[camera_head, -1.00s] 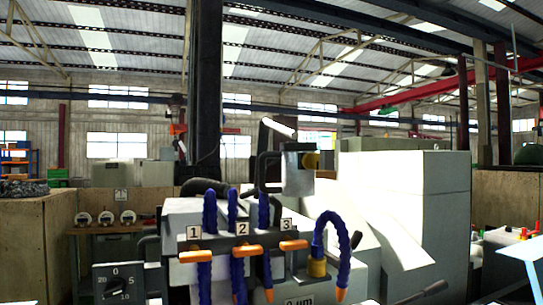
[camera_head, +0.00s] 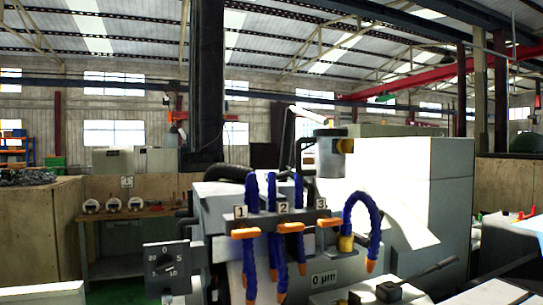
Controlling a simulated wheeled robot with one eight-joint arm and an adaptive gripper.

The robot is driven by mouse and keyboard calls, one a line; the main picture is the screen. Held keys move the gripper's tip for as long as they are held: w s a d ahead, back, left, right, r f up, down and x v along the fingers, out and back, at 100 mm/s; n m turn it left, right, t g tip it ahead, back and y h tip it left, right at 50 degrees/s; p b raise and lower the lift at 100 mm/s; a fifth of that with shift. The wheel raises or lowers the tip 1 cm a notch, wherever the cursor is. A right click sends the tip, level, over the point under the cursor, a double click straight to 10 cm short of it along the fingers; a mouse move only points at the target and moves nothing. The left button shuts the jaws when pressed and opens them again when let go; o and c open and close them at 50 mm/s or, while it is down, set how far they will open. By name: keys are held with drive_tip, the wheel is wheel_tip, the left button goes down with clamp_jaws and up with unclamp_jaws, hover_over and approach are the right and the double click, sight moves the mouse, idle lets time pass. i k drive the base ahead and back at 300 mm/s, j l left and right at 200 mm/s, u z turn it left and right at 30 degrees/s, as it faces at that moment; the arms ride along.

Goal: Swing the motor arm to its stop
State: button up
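The cylindrical grinder (camera_head: 400,190) fills the middle and right, pale grey with a bright, washed-out front. Beside the block rise a bent black bar (camera_head: 287,135) and a tilted white-topped bar (camera_head: 311,114). I cannot tell for sure which of these is the motor arm, nor its stop. Three blue coolant hoses rise behind numbered plates 1, 2 and 3 with orange valve handles (camera_head: 244,233). My gripper is not in view.
A blue hose (camera_head: 375,215) arches right of the valves. A black lever (camera_head: 415,277) juts out at lower right. A dial box (camera_head: 167,268) stands at lower left. A dark upright column (camera_head: 208,80) rises behind. A bench with gauges (camera_head: 114,205) is at back left.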

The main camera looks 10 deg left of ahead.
sight(329, 164)
drive_tip(key=k+j, duration=0.15)
drive_tip(key=j, duration=0.2)
drive_tip(key=k+j, duration=0.35)
drive_tip(key=j, duration=0.3)
